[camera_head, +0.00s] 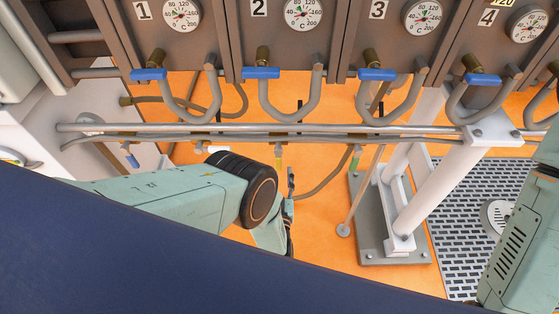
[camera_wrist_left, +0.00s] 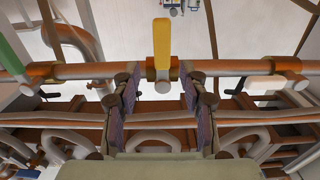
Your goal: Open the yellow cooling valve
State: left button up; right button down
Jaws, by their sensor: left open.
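The yellow cooling valve's handle (camera_wrist_left: 162,42) stands out from a pipe (camera_wrist_left: 225,68) in the left wrist view. In the head view the yellow handle (camera_head: 279,161) is a small strip below the long grey pipes. My left gripper (camera_wrist_left: 159,88) is open and empty. Its two fingers lie on either side of the line to the valve, and the handle shows between and beyond the fingertips. I cannot tell the exact gap. In the head view my left gripper (camera_head: 290,185) is partly hidden by its own wrist, just below the yellow handle. My right gripper is out of view.
A green handle (camera_wrist_left: 14,52) and a white handle (camera_wrist_left: 265,82) flank the yellow one on the same pipe. Several blue-handled valves (camera_head: 261,72) sit under numbered gauge panels. A white stand (camera_head: 400,200) is on the right over the orange floor (camera_head: 320,235).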

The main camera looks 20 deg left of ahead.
aim_at(278, 163)
pick_arm(q)
jog(key=x, duration=0.3)
jog(key=b+x, duration=0.1)
jog(key=x, duration=0.1)
jog(key=shift+w+a+f, duration=0.15)
jog(key=shift+a+f, duration=0.1)
jog(key=shift+a, duration=0.1)
jog(key=shift+w+r, duration=0.15)
jog(key=shift+w, duration=0.15)
grip_shut()
